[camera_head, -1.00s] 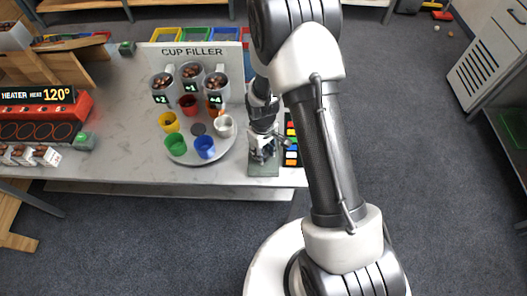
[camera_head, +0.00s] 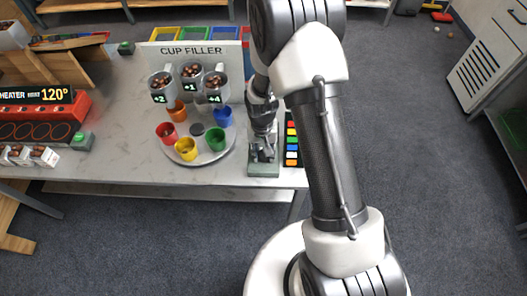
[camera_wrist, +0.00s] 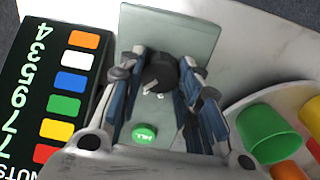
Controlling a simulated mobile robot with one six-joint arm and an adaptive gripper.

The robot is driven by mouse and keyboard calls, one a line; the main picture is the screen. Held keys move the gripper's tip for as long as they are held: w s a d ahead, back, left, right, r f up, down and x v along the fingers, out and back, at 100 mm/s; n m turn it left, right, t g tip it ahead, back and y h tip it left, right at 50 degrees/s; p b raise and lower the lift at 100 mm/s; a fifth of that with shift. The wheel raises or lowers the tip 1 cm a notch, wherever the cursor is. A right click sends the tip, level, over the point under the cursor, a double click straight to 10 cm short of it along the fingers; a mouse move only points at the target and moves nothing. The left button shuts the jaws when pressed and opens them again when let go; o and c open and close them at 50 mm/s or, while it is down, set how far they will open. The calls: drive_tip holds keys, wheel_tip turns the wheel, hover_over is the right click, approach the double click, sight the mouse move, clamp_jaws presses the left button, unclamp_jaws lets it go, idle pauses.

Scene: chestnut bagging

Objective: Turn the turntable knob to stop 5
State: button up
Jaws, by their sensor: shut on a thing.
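A dark round knob (camera_wrist: 160,72) with a light pointer mark sits on a grey-green plate (camera_wrist: 182,28) in the wrist view. The fingers of my gripper (camera_wrist: 157,80) are closed around it from both sides. Stop numbers around the knob cannot be read. In the head view the plate (camera_head: 263,171) is at the table's front edge, and my gripper (camera_head: 262,150) comes down over it, hiding the knob. The round turntable (camera_head: 205,157) stands to the left, with orange, blue, green, yellow and red cups on it. The silver cup cannot be made out.
A green button (camera_wrist: 145,133) lies on the plate close to my fingers. A dark card with coloured squares (camera_head: 291,136) stands right of the plate. The cup filler (camera_head: 190,50) with chestnut hoppers rises over the turntable. A heater (camera_head: 40,118) is at far left.

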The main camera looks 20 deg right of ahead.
drive_tip(key=shift+w+m, duration=0.1)
drive_tip(key=shift+m, duration=0.2)
drive_tip(key=o, duration=1.1)
wheel_tip(320, 180, up, 12)
drive_tip(key=shift+a, duration=0.1)
idle(0.6)
